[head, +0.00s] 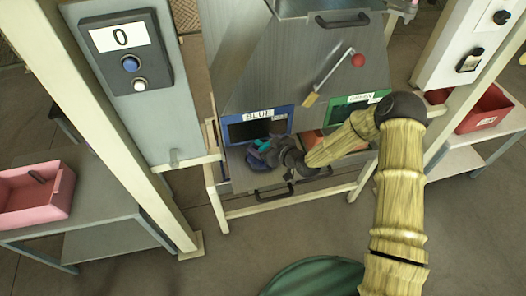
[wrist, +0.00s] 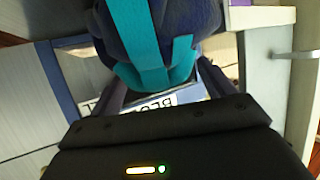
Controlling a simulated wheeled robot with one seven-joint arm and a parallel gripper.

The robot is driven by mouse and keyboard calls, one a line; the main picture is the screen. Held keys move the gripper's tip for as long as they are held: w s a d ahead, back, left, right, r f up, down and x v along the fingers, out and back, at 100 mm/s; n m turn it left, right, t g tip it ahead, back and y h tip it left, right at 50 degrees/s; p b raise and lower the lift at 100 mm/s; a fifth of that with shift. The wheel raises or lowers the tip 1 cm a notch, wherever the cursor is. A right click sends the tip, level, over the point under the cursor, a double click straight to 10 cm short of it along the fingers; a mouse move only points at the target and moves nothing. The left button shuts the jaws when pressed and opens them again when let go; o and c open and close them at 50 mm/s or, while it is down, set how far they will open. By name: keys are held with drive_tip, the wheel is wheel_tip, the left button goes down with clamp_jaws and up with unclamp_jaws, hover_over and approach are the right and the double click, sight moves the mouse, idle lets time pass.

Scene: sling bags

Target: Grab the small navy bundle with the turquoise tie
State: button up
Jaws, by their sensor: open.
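The small navy bundle (head: 254,160) with the turquoise tie sits at the opening under the BLUE label in the head view. In the wrist view the navy bundle (wrist: 200,14) fills the top middle, with its turquoise straps crossing it. My gripper (head: 273,153) is at the bundle's right side and hides part of it in the head view. In the wrist view the dark fingers of my gripper (wrist: 160,80) stand apart, to the left and right of the bundle's near end. Whether they touch it I cannot tell.
A grey cabinet (head: 290,75) has a blue-framed opening (head: 233,131) and a green-framed one (head: 375,107). A pink bin (head: 35,192) stands left and a red bin (head: 485,112) right. Pale posts flank the cabinet.

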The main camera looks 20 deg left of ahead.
idle(0.5)
drive_tip(key=c, duration=1.5)
drive_tip(key=shift+c, duration=0.2)
wheel_tip(320, 180, up, 10)
drive_tip(key=shift+b, duration=1.05)
